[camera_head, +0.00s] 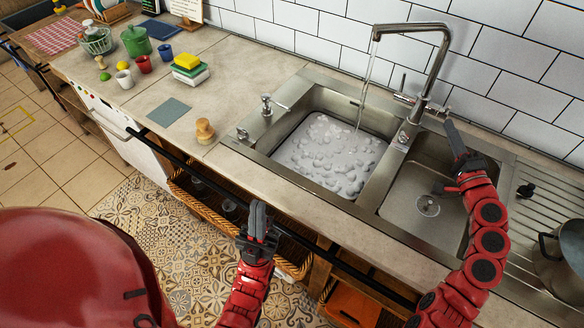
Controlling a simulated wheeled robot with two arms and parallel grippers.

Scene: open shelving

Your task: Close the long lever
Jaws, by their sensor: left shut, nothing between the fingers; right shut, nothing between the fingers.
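The tall chrome faucet (444,62) stands behind the sink, and water (366,85) runs from its spout into the left basin. Short handle parts stick out at both sides of its lower body, one on the left (404,97) and one on the right (438,108). I cannot tell for sure which is the long lever. My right gripper (450,128) is shut and empty, just right of the faucet base and close to the right handle part. Contact cannot be told. My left gripper (258,218) is shut and empty, in front of the counter's front edge.
The left basin (283,186) holds foamy water; the right basin (398,205) is empty. A pot (565,262) stands at the right edge. A wooden-handled brush (205,130), sponges (187,62) and several cups stand on the left counter. A dark rail (190,167) runs along the counter front.

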